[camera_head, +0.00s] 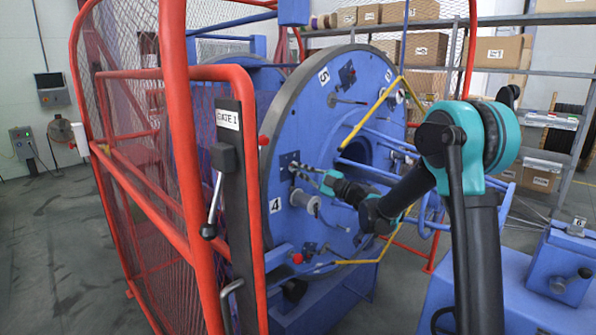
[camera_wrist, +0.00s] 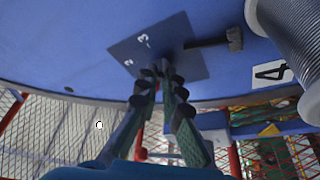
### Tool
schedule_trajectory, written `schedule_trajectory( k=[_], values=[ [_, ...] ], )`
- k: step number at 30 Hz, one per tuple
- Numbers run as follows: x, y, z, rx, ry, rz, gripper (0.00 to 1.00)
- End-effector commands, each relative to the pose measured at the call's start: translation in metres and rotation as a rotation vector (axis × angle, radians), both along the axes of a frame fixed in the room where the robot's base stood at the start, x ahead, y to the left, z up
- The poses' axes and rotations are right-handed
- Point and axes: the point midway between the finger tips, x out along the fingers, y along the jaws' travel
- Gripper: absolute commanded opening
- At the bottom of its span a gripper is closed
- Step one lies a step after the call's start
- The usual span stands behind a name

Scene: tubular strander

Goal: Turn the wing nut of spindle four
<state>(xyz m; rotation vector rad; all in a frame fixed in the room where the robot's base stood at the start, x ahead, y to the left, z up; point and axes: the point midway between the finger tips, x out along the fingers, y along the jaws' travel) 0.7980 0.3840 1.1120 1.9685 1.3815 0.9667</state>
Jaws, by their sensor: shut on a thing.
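The blue strander disc (camera_head: 300,110) faces my arm, with the number 4 label (camera_head: 276,205) low on its left side. Beside the label are a wire spool (camera_head: 305,202) and, above it, a dark plate (camera_head: 290,163). My gripper (camera_head: 300,169) reaches the plate from the right. In the wrist view the fingers of my gripper (camera_wrist: 165,75) are closed together over the dark plate (camera_wrist: 140,42), which has small white marks. The wing nut is between the fingertips and mostly hidden by them. The number 4 label (camera_wrist: 270,74) and spool (camera_wrist: 290,45) are to the right.
A dark rod with a block end (camera_wrist: 225,42) sticks out beside the fingers. A red mesh gate (camera_head: 140,190) with a lever (camera_head: 215,205) stands at the left. Yellow bars (camera_head: 370,115) cross near my arm. Shelves with boxes (camera_head: 425,50) stand behind.

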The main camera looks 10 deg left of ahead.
Motion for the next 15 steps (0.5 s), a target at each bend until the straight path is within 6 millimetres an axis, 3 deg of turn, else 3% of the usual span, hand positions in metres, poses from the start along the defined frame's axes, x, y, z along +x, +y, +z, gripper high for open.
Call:
schedule_trajectory(
  k=[15],
  values=[
    [-0.0004, -0.0004, 0.0015, -0.237, -0.402, 0.002, 0.00]
  ],
)
